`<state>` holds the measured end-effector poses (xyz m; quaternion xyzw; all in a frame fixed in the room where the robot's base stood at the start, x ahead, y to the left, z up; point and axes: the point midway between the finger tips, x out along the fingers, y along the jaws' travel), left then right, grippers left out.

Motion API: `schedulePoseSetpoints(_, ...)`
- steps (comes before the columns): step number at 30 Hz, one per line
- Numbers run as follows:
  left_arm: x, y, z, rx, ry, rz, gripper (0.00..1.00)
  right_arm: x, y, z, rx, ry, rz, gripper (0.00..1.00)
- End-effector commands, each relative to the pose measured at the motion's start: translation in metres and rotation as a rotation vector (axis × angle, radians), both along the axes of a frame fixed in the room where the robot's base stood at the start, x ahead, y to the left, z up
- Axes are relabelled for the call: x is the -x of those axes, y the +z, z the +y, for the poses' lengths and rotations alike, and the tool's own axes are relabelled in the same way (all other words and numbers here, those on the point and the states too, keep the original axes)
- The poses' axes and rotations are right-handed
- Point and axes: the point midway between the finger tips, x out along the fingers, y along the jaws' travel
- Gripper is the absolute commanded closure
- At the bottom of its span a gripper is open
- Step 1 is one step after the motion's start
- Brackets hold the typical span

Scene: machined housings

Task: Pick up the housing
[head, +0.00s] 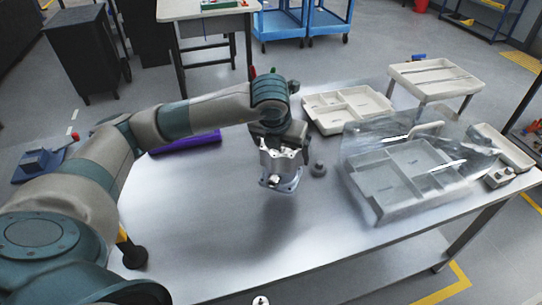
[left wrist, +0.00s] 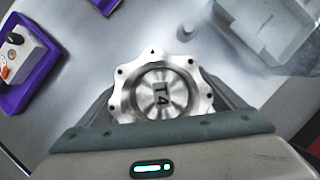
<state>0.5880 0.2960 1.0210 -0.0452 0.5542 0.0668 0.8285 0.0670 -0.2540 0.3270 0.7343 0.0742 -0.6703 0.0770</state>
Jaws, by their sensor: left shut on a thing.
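The housing (head: 281,181) is a silvery machined metal part with a wide scalloped flange. In the head view it hangs under my left gripper (head: 281,150), above the metal table (head: 235,240), with a soft shadow on the table below it. In the left wrist view the housing (left wrist: 160,88) shows its round face marked "T4" and small holes around its rim. My left gripper (left wrist: 160,115) is shut on the housing; its fingertips are partly hidden by the part. My right gripper is not in either view.
A clear-lidded compartment tray (head: 390,212) stands right of the housing, with a cream divided tray (head: 325,117) behind it. A small grey knob-like part (head: 318,169) stands near the housing. A purple item (head: 185,143) lies at left. The front middle of the table is clear.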

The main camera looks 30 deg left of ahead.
Motion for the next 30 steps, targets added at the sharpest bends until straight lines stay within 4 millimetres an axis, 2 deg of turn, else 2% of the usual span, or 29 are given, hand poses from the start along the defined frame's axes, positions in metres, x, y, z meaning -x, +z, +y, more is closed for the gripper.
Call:
schedulePoseSetpoints(3,0.001,0.011,-0.02,0.003,-0.004,-0.008,0.64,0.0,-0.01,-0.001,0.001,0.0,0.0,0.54)
schedulePoseSetpoints(11,0.006,0.027,-0.044,0.002,-0.001,-0.005,0.64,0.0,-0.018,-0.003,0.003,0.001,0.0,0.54)
schedulePoseSetpoints(30,0.008,0.031,-0.048,0.0,0.001,-0.004,0.64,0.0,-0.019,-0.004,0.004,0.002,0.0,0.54)
